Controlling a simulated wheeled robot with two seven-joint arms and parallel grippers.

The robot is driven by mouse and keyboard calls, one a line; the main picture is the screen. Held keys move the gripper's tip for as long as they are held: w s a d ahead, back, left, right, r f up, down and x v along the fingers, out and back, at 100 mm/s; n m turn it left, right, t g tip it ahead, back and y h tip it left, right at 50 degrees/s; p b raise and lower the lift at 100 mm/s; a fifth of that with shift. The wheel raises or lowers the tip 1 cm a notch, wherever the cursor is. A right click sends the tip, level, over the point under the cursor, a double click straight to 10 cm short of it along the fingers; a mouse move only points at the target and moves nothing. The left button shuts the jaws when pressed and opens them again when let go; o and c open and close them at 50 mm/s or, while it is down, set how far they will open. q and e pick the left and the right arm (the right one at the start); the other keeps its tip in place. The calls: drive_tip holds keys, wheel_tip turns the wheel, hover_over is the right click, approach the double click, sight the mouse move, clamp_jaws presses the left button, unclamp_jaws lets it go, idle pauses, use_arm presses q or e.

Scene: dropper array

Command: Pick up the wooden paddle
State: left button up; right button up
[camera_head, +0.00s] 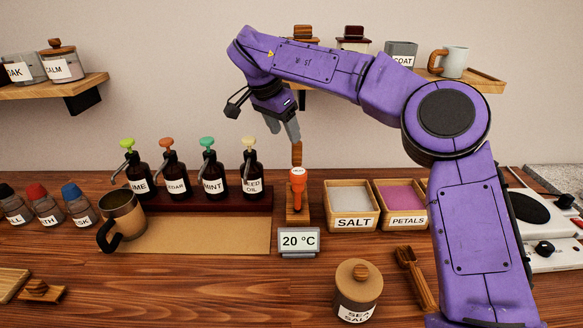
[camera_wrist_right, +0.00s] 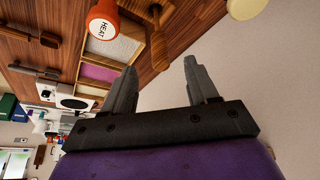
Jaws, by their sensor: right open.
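An upright wooden piece that looks like the paddle (camera_head: 297,153) stands behind the orange HEAT tool (camera_head: 298,178). Its lower part is hidden by that tool, so I cannot tell how it is supported. In the right wrist view a wooden handle-like piece (camera_wrist_right: 158,48), probably the same one, lies beyond the fingers. My right gripper (camera_head: 291,130) is open and empty, its fingers pointing down just above and slightly left of the wooden piece, apart from it in the wrist view (camera_wrist_right: 157,82). My left gripper is not in view.
Pump bottles (camera_head: 208,172) stand left, behind a mug (camera_head: 122,214). SALT (camera_head: 352,222) and PETALS (camera_head: 406,220) boxes are right. A temperature display (camera_head: 299,241), a jar (camera_head: 358,283) and a wooden scoop (camera_head: 412,270) are in front. The front-left middle table is clear.

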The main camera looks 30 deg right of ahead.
sight(293, 151)
drive_tip(key=x, duration=1)
drive_tip(key=shift+s+d+f, duration=0.1)
drive_tip(key=shift+d, duration=0.1)
drive_tip(key=c, duration=1.1)
